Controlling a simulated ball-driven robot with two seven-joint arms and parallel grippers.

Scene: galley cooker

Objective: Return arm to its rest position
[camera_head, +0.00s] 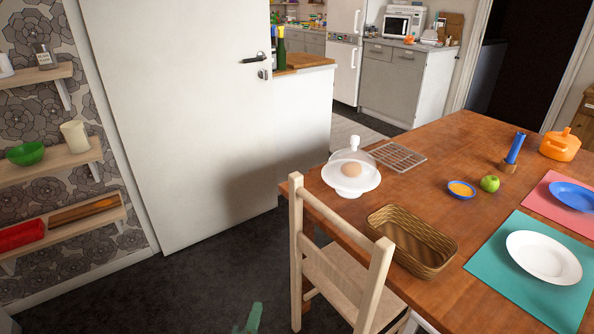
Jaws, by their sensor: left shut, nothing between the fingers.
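My left gripper (250,318) shows only as a small green shape at the bottom edge, low over the dark floor (215,275). It is shut and empty, left of the wooden chair (345,280) and apart from it. The rest of my left arm is out of the picture. My right gripper is not in view.
The wooden table (440,180) fills the right side, with a glass-domed cake stand (352,185), a wire rack (399,156), a wicker basket (411,238), a green apple (490,184) and plates on mats. A white door (200,110) and wall shelves (50,160) stand at left.

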